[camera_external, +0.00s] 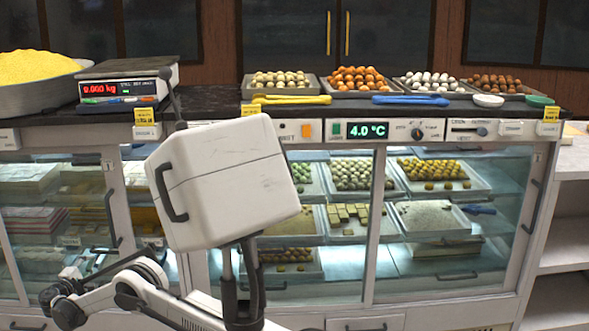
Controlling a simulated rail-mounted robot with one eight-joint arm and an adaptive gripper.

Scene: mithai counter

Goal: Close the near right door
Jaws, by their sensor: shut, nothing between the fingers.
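The display counter has glass front panels. The right front panel (455,262) has a pale frame and a dark upright handle (531,206) at its right edge. Trays of sweets show through it, and I cannot tell whether it stands fully shut. A second dark handle (111,218) is on the frame at the left. My arm's joints and links show at the lower left, folded low before the counter.
The countertop carries a scale (122,88), a bowl of yellow sweets (32,68), trays of sweets (362,80), yellow tongs (291,99) and blue tongs (410,99). Open shelves (566,218) stand at the right. My white body blocks the view of the counter's middle-left.

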